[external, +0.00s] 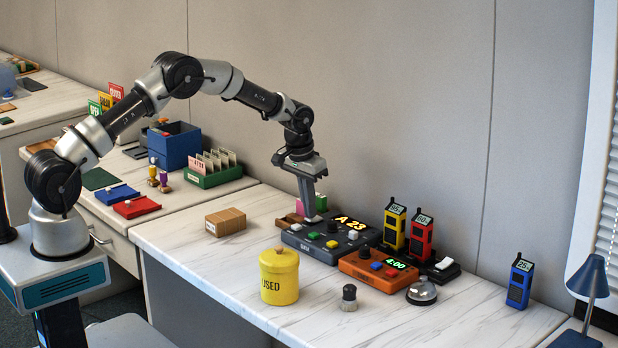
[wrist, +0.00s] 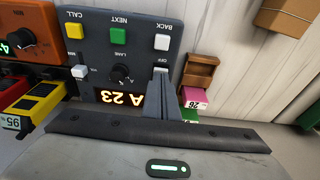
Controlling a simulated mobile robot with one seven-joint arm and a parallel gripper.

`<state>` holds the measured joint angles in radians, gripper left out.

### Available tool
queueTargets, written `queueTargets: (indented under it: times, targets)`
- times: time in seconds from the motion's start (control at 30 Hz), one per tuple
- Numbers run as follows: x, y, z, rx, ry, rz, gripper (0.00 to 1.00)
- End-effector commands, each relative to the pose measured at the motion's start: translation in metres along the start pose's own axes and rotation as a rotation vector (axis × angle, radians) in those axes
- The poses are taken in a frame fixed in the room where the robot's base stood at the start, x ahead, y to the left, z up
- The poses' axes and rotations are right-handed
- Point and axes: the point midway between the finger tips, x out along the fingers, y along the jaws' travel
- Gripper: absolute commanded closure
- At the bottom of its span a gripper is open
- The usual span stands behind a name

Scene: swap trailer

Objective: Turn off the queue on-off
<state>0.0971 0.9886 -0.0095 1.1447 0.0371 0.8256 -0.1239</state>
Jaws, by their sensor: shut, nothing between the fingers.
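The queue console is a dark grey box (external: 318,252) with a lit "A 23" display, in the middle of the table; it also fills the upper middle of the wrist view (wrist: 105,45). It has white, green and yellow buttons and a black LANE knob (wrist: 121,73). My gripper (external: 312,217) is shut and empty, pointing down over the console's back left part. In the wrist view its fingertips (wrist: 160,74) are right by an "OFF" label (wrist: 161,61). The fingers hide what lies there, so the switch and its position cannot be made out. I cannot tell whether they touch it.
An orange console (external: 373,280) stands right of the queue console, with yellow (external: 394,226) and red (external: 421,236) handsets behind. A small brown holder with a pink ticket (wrist: 197,97) is close beside the fingers. A yellow tin (external: 279,280), stamp (external: 348,298) and bell (external: 421,292) stand in front.

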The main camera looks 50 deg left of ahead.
Motion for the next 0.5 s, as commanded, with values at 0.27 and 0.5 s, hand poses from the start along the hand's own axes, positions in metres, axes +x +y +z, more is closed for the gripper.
queueTargets:
  times: [0.27,0.5]
  targets:
    - [0.0043,-0.0002,0.0048,-0.001,0.062,0.000,1.00]
    - [0.0043,-0.0001,0.0010,0.000,0.060,0.000,1.00]
